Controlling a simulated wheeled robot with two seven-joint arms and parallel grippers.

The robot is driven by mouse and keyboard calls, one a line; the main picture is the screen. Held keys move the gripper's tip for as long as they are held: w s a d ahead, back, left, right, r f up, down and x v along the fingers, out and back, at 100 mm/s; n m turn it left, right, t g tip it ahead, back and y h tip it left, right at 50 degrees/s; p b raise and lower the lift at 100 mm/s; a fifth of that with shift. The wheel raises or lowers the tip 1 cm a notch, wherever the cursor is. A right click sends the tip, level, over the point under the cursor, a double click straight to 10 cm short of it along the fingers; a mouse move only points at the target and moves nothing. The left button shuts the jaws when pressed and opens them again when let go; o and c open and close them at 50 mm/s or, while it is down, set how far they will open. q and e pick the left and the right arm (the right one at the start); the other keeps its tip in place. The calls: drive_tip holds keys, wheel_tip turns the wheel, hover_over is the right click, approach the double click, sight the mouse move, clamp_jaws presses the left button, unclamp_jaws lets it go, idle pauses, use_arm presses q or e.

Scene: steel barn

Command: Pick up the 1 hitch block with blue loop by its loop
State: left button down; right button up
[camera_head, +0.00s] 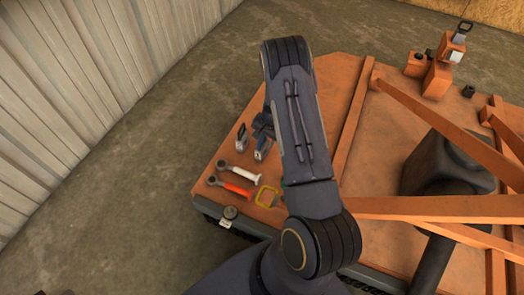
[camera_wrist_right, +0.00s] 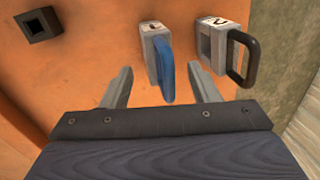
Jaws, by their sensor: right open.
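In the right wrist view, the hitch block with the blue loop (camera_wrist_right: 163,64) stands on an orange surface. Its grey block carries a mark, and its blue loop points toward my gripper. My right gripper (camera_wrist_right: 160,70) is open, with one finger on each side of the blue loop and a gap on both sides. In the head view, my right gripper (camera_head: 259,133) is low over the left part of the orange deck (camera_head: 225,163), partly hidden by my arm. The blue loop cannot be made out there. My left gripper is not in view.
A second grey block with a black loop (camera_wrist_right: 224,45) stands close beside my right finger. A dark square socket (camera_wrist_right: 40,24) is at upper left. Wrenches with white (camera_head: 242,172) and orange handles (camera_head: 238,189) and a yellow loop (camera_head: 266,196) lie nearer me. Orange beams (camera_head: 430,208) cross the right.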

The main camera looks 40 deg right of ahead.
wheel_tip(320, 180, down, 2)
drive_tip(key=shift+w+a, duration=0.1)
drive_tip(key=shift+w, duration=0.05)
clamp_jaws()
idle(0.3)
